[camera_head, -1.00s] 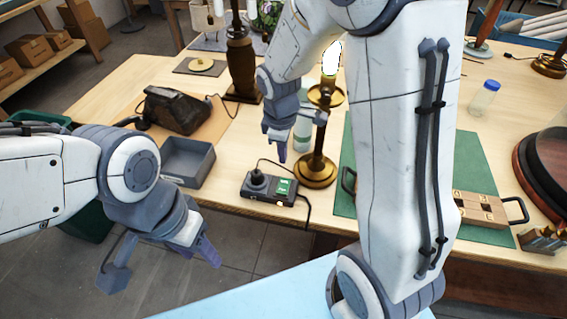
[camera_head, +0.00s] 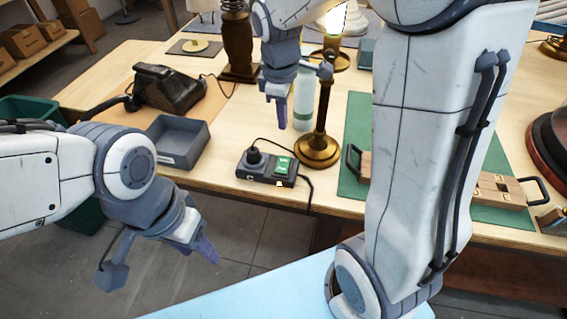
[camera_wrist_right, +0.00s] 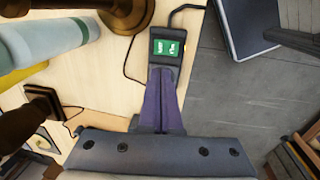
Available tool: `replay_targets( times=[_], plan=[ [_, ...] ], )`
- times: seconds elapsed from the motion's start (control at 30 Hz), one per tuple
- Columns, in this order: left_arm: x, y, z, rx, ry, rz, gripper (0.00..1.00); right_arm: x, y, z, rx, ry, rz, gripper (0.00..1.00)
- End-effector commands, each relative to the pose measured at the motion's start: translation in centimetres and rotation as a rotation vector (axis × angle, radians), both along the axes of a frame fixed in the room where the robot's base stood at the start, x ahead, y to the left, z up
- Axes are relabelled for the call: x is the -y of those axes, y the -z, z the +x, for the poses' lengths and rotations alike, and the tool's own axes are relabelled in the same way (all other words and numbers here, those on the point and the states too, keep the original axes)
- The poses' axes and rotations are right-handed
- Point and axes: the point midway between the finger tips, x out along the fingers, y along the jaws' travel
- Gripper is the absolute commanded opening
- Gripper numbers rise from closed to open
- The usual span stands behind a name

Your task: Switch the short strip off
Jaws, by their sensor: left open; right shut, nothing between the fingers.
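The short strip (camera_head: 255,176) is a dark grey power strip near the table's front edge. A black plug sits in its left end, and a green switch (camera_head: 282,165) is on its right end. The switch also shows in the right wrist view (camera_wrist_right: 167,47), with pale marks on it. My right gripper (camera_head: 282,127) is shut and empty, above and behind the strip, apart from it in the head view. In the right wrist view its fingers hide part of the strip. My left gripper (camera_head: 160,266) is open and empty, in front of the table at the left.
A brass lamp (camera_head: 318,150) with a lit bulb stands just right of the strip, beside a pale bottle (camera_head: 303,100). A grey tray (camera_head: 178,142) lies to the left. A green mat (camera_head: 352,130) with a handled wooden block is to the right, partly behind my arm.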

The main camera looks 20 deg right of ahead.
Motion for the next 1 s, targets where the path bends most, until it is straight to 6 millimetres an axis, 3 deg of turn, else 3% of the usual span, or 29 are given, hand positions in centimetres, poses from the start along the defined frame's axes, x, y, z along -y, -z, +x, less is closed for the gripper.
replay_targets(
  times=[0.03,0.13,0.63,0.77,1.0],
  plan=[
    [0.0,1.5,0.0,0.0,0.0,0.0,0.5,0.1,0.6,0.1,0.005,0.002,0.0,0.0],
    [0.0,2.2,0.0,0.0,0.0,0.0,0.5,0.2,0.3,0.0,0.003,0.002,0.002,0.0],
    [0.0,2.2,0.0,0.001,0.0,-0.001,0.5,0.3,0.1,-0.1,-0.001,0.002,0.004,0.0],
    [0.0,2.2,0.0,0.001,0.0,-0.001,0.5,0.4,1.5,0.0,-0.005,0.002,0.002,0.0],
    [0.0,2.3,0.0,0.001,0.0,-0.001,0.5,0.8,6.4,0.4,-0.008,0.002,0.003,0.0]
  ],
)
